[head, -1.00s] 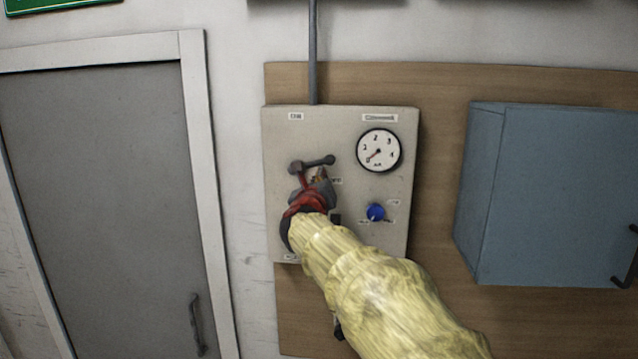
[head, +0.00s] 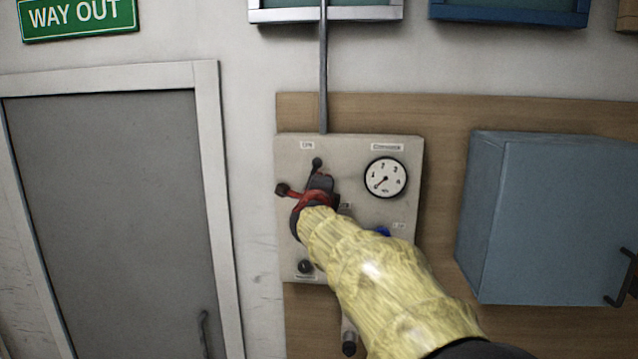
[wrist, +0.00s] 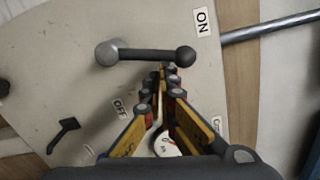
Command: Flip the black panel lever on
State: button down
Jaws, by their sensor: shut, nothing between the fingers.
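The black panel lever (wrist: 145,54) has a grey round hub and a dark end knob. In the wrist view it runs from the hub toward the ON label (wrist: 202,22), its knob close beside that label. The OFF label (wrist: 119,108) lies off to the side of the hub. In the head view the lever (head: 316,168) points up the panel, its lower part hidden by my gripper (head: 320,181). In the wrist view my gripper (wrist: 165,68) is shut and empty, fingertips right beside the lever near its knob end. I cannot tell whether they touch it.
The panel (head: 350,155) also carries a round gauge (head: 385,178), a blue knob (head: 382,231) partly behind my arm, and a dark knob (head: 305,267). A blue cabinet (head: 550,220) is to the right, a grey door (head: 110,220) to the left.

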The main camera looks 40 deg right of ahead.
jog(key=shift+w+a+r+p, duration=0.4)
jog(key=shift+w+a+r, duration=0.05)
jog(key=shift+w+r, duration=0.15)
jog(key=shift+w, duration=0.1)
dwell(0.5)
